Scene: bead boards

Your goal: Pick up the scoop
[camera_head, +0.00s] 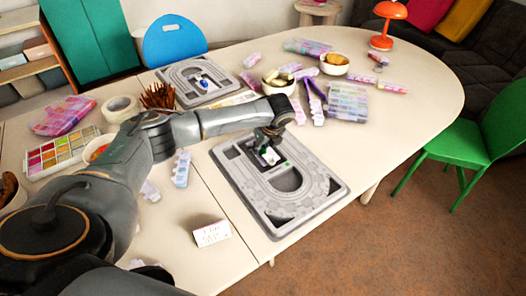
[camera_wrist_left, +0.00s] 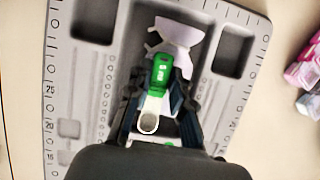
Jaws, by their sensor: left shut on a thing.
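The near grey bead board (camera_head: 325,190) lies on the table in the head view, and it also fills most of the left wrist view (camera_wrist_left: 230,100). My left gripper (camera_head: 268,146) is over the upper left part of this board. In the left wrist view its fingers (camera_wrist_left: 160,88) are shut on the scoop (camera_wrist_left: 180,35). The scoop is whitish, with a green part between the fingers and a pale ring end toward my wrist. In the head view the scoop (camera_head: 270,156) is small and partly covered by the gripper. I cannot tell whether it still touches the board.
A second bead board (camera_head: 222,94) lies farther back. Bowls (camera_head: 279,83), purple bead packs (camera_head: 315,100) and a clear bead case (camera_head: 347,101) stand behind the near board. A small white card (camera_head: 211,233) stands at the front left. The table is clear to the right.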

